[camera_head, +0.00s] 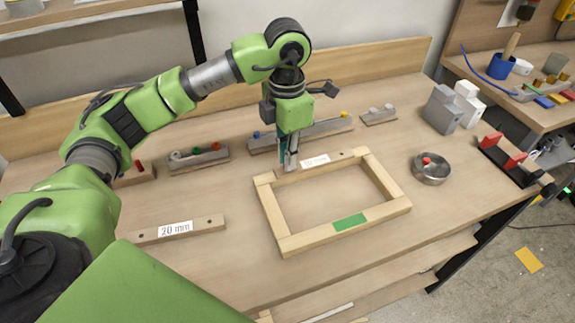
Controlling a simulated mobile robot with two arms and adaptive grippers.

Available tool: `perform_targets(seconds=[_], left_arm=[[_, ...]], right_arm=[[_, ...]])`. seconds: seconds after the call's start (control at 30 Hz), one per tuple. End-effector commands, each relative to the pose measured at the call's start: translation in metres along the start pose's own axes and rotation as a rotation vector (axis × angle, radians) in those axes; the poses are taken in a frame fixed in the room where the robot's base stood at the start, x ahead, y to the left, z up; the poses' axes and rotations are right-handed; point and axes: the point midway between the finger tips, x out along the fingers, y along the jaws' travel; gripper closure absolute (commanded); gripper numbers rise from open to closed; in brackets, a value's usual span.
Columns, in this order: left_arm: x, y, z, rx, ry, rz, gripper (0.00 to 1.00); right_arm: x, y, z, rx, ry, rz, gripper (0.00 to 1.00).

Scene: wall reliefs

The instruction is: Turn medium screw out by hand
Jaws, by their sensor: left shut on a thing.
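My left gripper (290,168) points straight down at the back-left part of the pale wooden frame (272,212). Its fingers are shut at the labelled back bar (335,158), near that bar's left end. The medium screw between the fingertips is hidden by them, so its head and how far it stands out cannot be told. The white label on the bar is too small to read. The frame lies flat on the workbench, with a green patch (349,221) on its front bar. My right gripper is not in view.
A loose bar marked 20 mm (200,228) lies at left. Small holders (210,160) stand behind, near the backboard. A round metal bowl (432,176) with a red-topped piece stands right of the frame, beside a red-handled black fixture (512,165).

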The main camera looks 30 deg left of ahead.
Motion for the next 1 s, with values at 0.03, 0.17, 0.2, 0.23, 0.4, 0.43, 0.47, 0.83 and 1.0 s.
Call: perform_targets(seconds=[0.03, 0.17, 0.2, 0.23, 0.4, 0.43, 0.47, 0.83, 1.0], left_arm=[[0.001, -0.001, 0.000, -0.021, 0.002, -0.001, 1.00], [0.000, -0.001, 0.000, -0.163, 0.002, -0.002, 1.00], [-0.001, -0.001, 0.000, -0.217, 0.002, -0.002, 1.00], [-0.001, -0.001, 0.000, -0.257, 0.002, -0.002, 1.00], [0.000, -0.001, 0.000, -0.414, 0.002, -0.002, 1.00], [0.000, -0.001, 0.000, -0.427, 0.002, -0.002, 1.00], [0.000, -0.001, 0.000, -0.436, 0.002, -0.002, 1.00], [0.000, -0.001, 0.000, -0.484, 0.002, -0.002, 1.00], [-0.001, -0.001, 0.000, -0.694, 0.002, -0.001, 1.00]], right_arm=[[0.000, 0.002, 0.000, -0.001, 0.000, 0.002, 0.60], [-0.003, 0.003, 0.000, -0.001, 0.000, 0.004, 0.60], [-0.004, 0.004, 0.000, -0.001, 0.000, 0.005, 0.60], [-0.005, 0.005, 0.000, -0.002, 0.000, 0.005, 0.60], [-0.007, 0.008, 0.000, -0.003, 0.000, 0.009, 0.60], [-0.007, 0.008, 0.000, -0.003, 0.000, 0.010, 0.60], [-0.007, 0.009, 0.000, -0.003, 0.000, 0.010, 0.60], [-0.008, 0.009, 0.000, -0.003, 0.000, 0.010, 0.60], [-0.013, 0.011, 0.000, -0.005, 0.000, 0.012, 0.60]])
